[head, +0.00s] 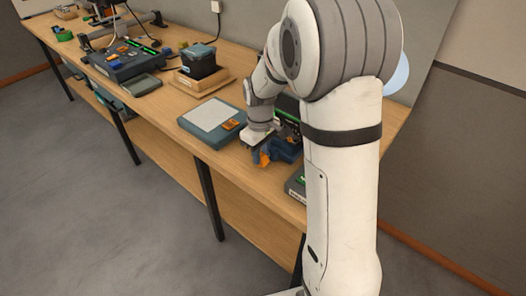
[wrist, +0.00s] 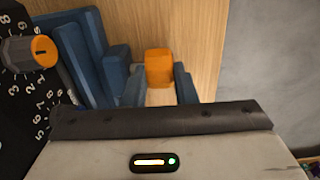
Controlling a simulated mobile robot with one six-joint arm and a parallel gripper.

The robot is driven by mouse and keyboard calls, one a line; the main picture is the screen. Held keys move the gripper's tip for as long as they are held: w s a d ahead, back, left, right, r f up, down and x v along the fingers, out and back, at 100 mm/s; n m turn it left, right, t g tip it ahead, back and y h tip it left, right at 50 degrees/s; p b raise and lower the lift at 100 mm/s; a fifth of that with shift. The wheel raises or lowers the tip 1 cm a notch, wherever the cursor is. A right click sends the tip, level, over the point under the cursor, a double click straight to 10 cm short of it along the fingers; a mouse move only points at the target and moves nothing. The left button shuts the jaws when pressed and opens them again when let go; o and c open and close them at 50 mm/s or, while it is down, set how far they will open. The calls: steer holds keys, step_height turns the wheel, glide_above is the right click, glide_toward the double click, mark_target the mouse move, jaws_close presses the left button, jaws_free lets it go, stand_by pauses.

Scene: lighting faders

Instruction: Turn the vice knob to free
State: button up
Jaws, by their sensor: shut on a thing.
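The blue vice (head: 286,149) stands near the front edge of the bench, just right of my gripper (head: 259,149) in the head view. In the wrist view its blue body (wrist: 88,45) is at the upper left. The orange vice knob (wrist: 159,68) is between my gripper's fingers (wrist: 160,88), which are shut on it. Its orange also shows below my gripper in the head view (head: 264,159). The knob's far side and any marking for free are hidden.
A black dial panel with white numbers and a grey-and-orange knob (wrist: 30,52) is close left of the vice in the wrist view. A blue tray with a pale pad (head: 210,117) lies left of my gripper. The floor in front of the bench is clear.

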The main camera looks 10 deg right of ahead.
steer(key=shift+w+a+r+g+h+p, duration=0.15)
steer(key=shift+w+r+g+h+p, duration=0.15)
steer(key=shift+p, duration=0.4)
steer(key=g+h+p, duration=0.1)
steer(key=p, duration=0.1)
steer(key=shift+w+a+p, duration=0.2)
steer(key=shift+p, duration=0.1)
steer(key=g+p, duration=0.1)
steer(key=g+h+p, duration=0.2)
steer(key=shift+w+a+f, duration=0.25)
steer(key=shift+w+f, duration=0.1)
steer(key=g+h, duration=0.1)
steer(key=f+g+h+p, duration=0.1)
steer(key=g, duration=0.1)
steer(key=shift+w+a, duration=0.15)
steer(key=shift+w, duration=0.05)
steer(key=shift+w+a+f+g+h, duration=0.1)
steer(key=shift+f+g+h, duration=0.15)
steer(key=shift+g+h, duration=0.45)
steer(key=shift+w+a+f+g+h, duration=0.15)
steer(key=shift+g+h, duration=0.25)
steer(key=shift+g, duration=0.5)
steer(key=shift+d, duration=0.1)
steer(key=o, duration=0.7)
steer(key=shift+f, duration=0.1)
